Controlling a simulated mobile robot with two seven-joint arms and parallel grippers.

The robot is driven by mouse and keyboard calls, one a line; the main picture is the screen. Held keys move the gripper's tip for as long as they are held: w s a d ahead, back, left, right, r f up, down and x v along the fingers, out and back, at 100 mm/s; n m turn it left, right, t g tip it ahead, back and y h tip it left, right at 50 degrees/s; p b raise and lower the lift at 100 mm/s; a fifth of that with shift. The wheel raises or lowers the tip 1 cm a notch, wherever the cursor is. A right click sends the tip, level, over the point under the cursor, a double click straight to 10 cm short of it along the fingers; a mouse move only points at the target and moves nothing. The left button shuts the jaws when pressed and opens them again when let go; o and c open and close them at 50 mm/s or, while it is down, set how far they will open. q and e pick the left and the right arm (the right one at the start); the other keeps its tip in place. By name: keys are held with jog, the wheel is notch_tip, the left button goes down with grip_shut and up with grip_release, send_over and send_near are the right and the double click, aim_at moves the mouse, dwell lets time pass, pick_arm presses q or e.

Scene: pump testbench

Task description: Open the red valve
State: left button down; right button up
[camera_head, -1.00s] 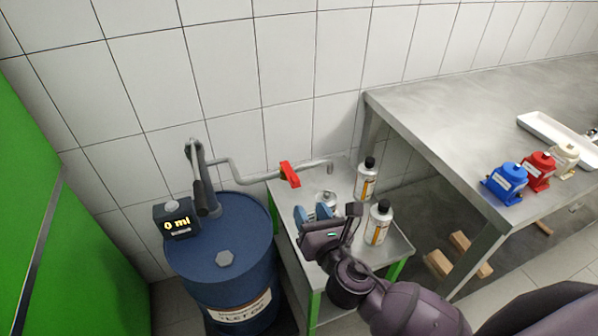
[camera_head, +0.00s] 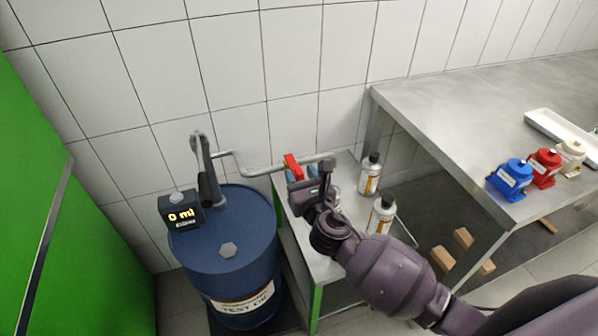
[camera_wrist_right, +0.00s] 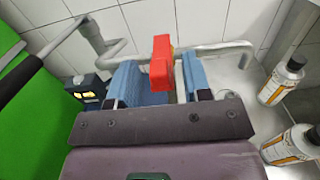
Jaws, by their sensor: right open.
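The red valve (camera_head: 292,166) is a red handle on the grey pipe (camera_head: 258,172) that runs from the drum pump along the wall. In the right wrist view the valve (camera_wrist_right: 161,62) stands upright between two blue fingers, with gaps at its sides. My right gripper (camera_head: 303,174) is open at the valve, its fingers partly hidden behind the handle and the gripper body. It also shows in the right wrist view (camera_wrist_right: 168,82). Whether a finger touches the valve, I cannot tell. My left gripper is not in view.
A blue drum (camera_head: 230,245) with a hand pump (camera_head: 207,170) and a "0 ml" display (camera_head: 181,212) stands left. Two bottles (camera_head: 370,174) (camera_head: 380,216) stand on the small table right of my gripper. A metal workbench (camera_head: 450,105) is at the right.

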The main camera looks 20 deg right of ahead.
jog(key=shift+w, duration=0.65)
jog(key=shift+c, duration=0.4)
grip_shut()
